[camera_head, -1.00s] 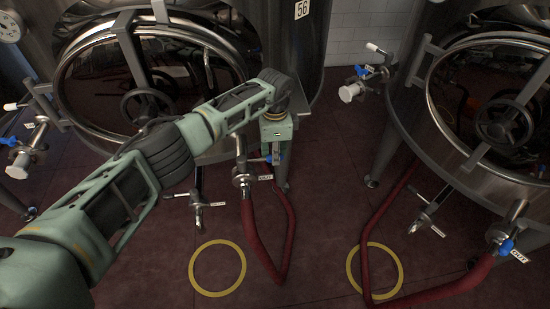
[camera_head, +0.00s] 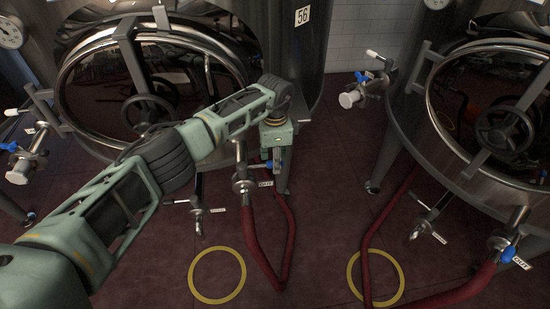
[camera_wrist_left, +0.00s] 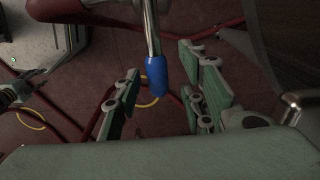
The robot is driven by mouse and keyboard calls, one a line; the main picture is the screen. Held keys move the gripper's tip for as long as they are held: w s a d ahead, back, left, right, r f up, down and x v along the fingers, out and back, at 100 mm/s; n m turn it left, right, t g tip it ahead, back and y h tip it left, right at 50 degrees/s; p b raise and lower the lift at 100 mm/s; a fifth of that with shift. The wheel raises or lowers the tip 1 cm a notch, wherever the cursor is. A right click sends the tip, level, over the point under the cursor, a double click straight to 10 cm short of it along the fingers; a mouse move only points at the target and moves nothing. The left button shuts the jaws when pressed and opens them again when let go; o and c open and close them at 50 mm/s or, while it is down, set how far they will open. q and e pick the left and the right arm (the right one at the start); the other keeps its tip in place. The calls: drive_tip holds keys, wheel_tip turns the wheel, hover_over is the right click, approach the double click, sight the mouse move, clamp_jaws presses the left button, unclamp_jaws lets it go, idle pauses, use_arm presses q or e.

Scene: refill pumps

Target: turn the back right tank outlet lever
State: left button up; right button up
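The tank labelled 56 (camera_head: 302,50) stands behind my left arm in the head view. Its outlet valve (camera_head: 243,184) sits low on the front, with an OUT tag and a red hose. The outlet's blue lever (camera_head: 268,164) shows just below my left gripper (camera_head: 277,148), which hides part of it. In the left wrist view, the blue-tipped lever (camera_wrist_left: 156,76) hangs between the spread fingers of my left gripper (camera_wrist_left: 162,100). There are gaps on both sides, so the gripper is open.
Another tank (camera_head: 410,120) stands at the right, with its own blue-levered outlet (camera_head: 507,250) and hose. A drain valve (camera_head: 198,212) is below my arm. Red hoses (camera_head: 262,250) and yellow rings (camera_head: 218,300) lie on the floor. The floor between the tanks is mostly clear.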

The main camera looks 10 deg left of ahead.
use_arm(q)
wheel_tip(320, 180, up, 12)
idle(0.6)
